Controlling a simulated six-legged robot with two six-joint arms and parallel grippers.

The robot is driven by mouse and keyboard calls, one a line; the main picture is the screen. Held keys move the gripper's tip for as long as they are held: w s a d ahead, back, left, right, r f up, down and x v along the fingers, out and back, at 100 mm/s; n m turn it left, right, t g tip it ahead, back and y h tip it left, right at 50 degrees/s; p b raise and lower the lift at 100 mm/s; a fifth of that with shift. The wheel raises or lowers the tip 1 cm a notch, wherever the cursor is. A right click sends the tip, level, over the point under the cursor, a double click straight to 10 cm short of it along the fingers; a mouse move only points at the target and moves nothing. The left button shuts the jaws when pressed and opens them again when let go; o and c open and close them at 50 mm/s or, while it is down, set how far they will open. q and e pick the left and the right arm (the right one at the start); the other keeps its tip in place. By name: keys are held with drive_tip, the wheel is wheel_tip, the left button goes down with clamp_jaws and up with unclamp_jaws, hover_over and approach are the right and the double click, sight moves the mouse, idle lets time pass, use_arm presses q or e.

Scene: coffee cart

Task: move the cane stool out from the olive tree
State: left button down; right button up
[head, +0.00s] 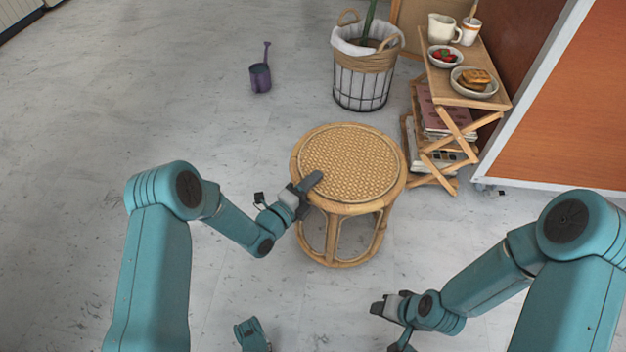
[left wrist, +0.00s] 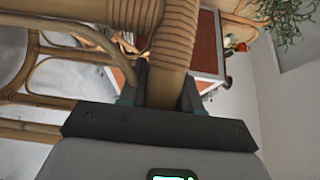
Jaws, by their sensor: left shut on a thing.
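The round cane stool (head: 350,165) stands upright on the floor in the middle of the head view, with a woven seat and bent cane legs. My left gripper (head: 311,187) is at the left edge of its seat. In the left wrist view, the left gripper (left wrist: 165,92) is shut on a wrapped cane part of the stool (left wrist: 178,35). The olive tree's basket pot (head: 362,85) stands behind the stool, with a gap of floor between; only the lower trunk (head: 370,18) shows in the head view. My right gripper (head: 380,308) is low at the right, apart from the stool; its jaw opening is unclear.
A folding wooden stand (head: 462,90) with dishes on top and magazines below is close to the stool's right. A purple watering can (head: 260,76) stands at the back left. An orange panel (head: 560,110) is at the right. Floor to the left is clear.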

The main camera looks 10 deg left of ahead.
use_arm(q)
wheel_tip(320, 180, down, 3)
drive_tip(key=shift+w+r+b, duration=0.1)
drive_tip(key=shift+r+b, duration=0.1)
drive_tip(key=shift+b, duration=0.3)
use_arm(e)
drive_tip(key=shift+w+d+f, duration=0.1)
drive_tip(key=shift+w+f, duration=0.4)
drive_tip(key=shift+f, duration=0.15)
use_arm(q)
drive_tip(key=shift+f, duration=0.15)
drive_tip(key=c, duration=0.8)
unclamp_jaws()
drive_tip(key=shift+f, duration=0.2)
drive_tip(key=shift+p+v, duration=2.15)
drive_tip(key=shift+v, duration=4)
use_arm(e)
drive_tip(key=shift+g, duration=0.4)
drive_tip(key=shift+s+a+r, duration=0.15)
drive_tip(key=shift+s+r, duration=0.65)
drive_tip(key=shift+r, duration=0.25)
drive_tip(key=shift+s+a+r, duration=0.15)
drive_tip(key=shift+s+r, duration=0.65)
drive_tip(key=shift+r, duration=0.25)
